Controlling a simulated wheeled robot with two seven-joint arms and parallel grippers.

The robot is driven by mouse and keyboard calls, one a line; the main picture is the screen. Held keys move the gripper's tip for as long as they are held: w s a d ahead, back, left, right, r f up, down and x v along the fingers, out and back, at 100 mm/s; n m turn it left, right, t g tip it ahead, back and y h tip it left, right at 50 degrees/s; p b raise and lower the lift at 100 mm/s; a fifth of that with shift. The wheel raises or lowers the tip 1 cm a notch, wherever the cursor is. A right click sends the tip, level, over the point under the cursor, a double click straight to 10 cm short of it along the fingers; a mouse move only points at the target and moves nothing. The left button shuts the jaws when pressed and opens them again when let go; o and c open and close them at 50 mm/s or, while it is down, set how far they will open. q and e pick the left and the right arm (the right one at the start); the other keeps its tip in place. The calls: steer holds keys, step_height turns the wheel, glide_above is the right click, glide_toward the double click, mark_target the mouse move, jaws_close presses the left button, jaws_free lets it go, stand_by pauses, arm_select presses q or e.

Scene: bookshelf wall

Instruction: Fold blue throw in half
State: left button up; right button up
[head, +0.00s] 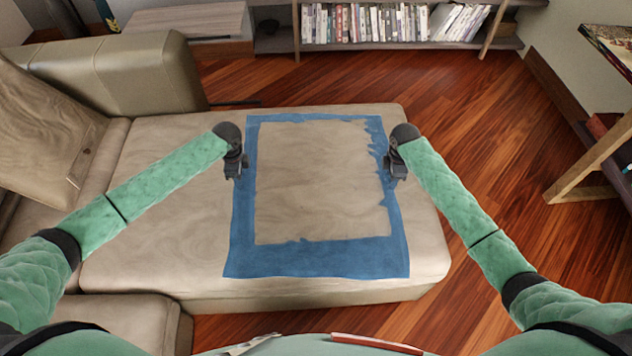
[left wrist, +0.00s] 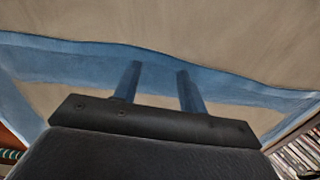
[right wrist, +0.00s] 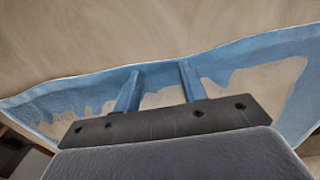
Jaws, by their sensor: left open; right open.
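The blue throw (head: 320,260) lies spread flat on the beige sofa seat (head: 180,240). Only a blue border shows; its middle looks beige like the seat, with ragged inner edges. My left gripper (head: 235,174) is over the throw's left edge, fingers apart. In the left wrist view, the fingers (left wrist: 157,70) point across the blue strip (left wrist: 60,62). My right gripper (head: 393,178) is over the throw's right edge, also open. In the right wrist view, its fingers (right wrist: 159,68) are apart over the blue strip (right wrist: 250,55). I cannot tell whether the fingertips touch the cloth.
A sofa armrest (head: 120,75) and a back cushion (head: 50,130) stand at the left. A bookshelf (head: 400,45) with books runs along the back. A wooden-legged table (head: 590,165) stands at the right. The wood floor (head: 480,130) between is clear.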

arm_select(q)
steer(key=shift+f, duration=0.1)
arm_select(e)
steer(key=shift+f, duration=0.1)
arm_select(q)
steer(key=shift+f, duration=0.15)
arm_select(e)
steer(key=shift+f, duration=0.1)
arm_select(q)
jaws_close()
arm_select(e)
jaws_close()
arm_select(q)
steer(key=shift+r, duration=0.2)
arm_select(e)
steer(key=shift+r, duration=0.2)
